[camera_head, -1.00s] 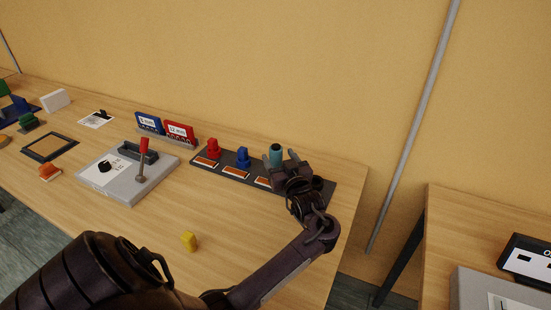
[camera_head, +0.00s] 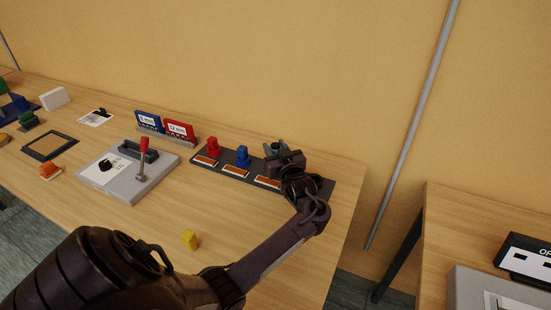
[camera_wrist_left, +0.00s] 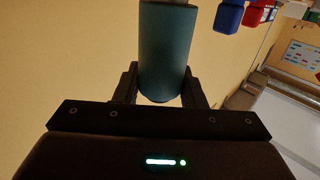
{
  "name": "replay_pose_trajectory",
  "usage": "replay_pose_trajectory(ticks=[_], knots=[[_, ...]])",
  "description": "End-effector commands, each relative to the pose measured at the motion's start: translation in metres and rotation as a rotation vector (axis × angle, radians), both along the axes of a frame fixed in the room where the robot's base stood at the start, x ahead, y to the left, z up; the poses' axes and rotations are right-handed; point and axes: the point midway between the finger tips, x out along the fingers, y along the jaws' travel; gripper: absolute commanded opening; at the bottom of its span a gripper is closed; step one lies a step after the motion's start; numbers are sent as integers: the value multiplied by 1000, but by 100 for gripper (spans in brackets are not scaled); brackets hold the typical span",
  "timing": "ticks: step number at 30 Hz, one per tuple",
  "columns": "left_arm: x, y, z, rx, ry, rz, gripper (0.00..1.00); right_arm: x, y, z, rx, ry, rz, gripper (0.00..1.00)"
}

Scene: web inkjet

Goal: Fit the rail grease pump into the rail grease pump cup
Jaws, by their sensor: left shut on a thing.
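My left gripper (camera_head: 276,149) is shut on a teal cylinder, which I take to be the rail grease pump (camera_wrist_left: 165,45). In the left wrist view the cylinder stands between the two dark fingers (camera_wrist_left: 163,88). In the head view the gripper is over the right part of a dark strip (camera_head: 220,168), and only a little teal shows between the fingers. The arm and gripper hide that end of the strip. I cannot make out the pump cup or whether the cylinder touches anything. My right gripper is not in view.
A red piece (camera_head: 213,147) and a blue piece (camera_head: 242,157) stand on the strip, left of the gripper. A grey panel with a red-handled lever (camera_head: 143,160) lies farther left. A yellow block (camera_head: 190,240) sits nearer. The table's right end is close to the gripper.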

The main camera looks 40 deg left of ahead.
Motion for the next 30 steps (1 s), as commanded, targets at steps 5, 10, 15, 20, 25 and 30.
replay_pose_trajectory(ticks=[5, 10, 15, 20, 25, 30], knots=[[0, 0, 1, 1, -2, 0, 0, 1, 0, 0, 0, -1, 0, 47], [0, 0, 3, 1, -3, 0, 0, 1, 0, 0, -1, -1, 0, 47], [0, 0, 18, -1, -5, 1, 0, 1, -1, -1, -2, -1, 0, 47], [1, 0, 48, 0, -9, 0, 0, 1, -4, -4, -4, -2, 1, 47], [0, 0, 92, 0, -11, 0, 0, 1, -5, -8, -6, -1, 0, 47], [0, 0, 135, 0, -10, 1, 0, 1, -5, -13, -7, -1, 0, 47]])
